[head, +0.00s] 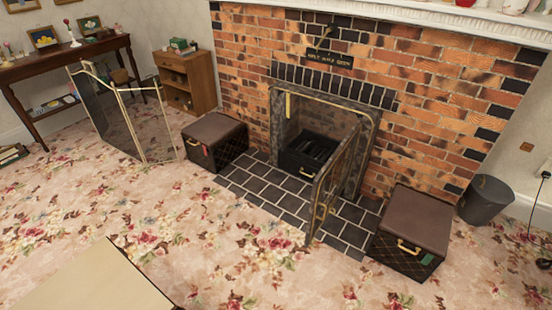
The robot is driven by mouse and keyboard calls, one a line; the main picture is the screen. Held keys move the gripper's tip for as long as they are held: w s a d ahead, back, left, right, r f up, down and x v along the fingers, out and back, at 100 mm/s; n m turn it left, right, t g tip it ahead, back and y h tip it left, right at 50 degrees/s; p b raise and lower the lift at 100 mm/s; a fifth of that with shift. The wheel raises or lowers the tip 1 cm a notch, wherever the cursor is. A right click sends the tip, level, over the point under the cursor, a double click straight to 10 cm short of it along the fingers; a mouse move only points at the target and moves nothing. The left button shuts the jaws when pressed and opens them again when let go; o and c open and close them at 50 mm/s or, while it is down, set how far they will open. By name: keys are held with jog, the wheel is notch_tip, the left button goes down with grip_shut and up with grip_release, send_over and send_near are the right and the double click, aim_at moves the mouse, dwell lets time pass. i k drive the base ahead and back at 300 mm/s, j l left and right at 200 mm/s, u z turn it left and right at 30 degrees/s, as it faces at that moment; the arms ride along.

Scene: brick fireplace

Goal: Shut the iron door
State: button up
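The iron door (337,182) stands open at the brick fireplace, swung out over the tiled hearth from the right side of the opening. It is dark with brass-coloured edging and fittings. The stone-grey surround (277,122) frames the opening, and a dark grate (310,153) with a brass handle shows inside it. My gripper is not in the head view, so its state and its distance from the door are hidden.
Dark boxes with brown lids stand left (215,138) and right (413,232) of the hearth (270,190). A folding screen (122,112) stands at left, and a dark bucket (485,198) at right. A pale flat surface (88,282) fills the lower left. The carpet before the hearth is clear.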

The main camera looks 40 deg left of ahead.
aim_at(336, 181)
jog(key=i+l+u, duration=0.9)
jog(key=l+u, duration=0.15)
jog(key=i+l+u, duration=0.1)
jog(key=i, duration=0.45)
jog(key=i+l+u, duration=0.15)
jog(key=i, duration=0.45)
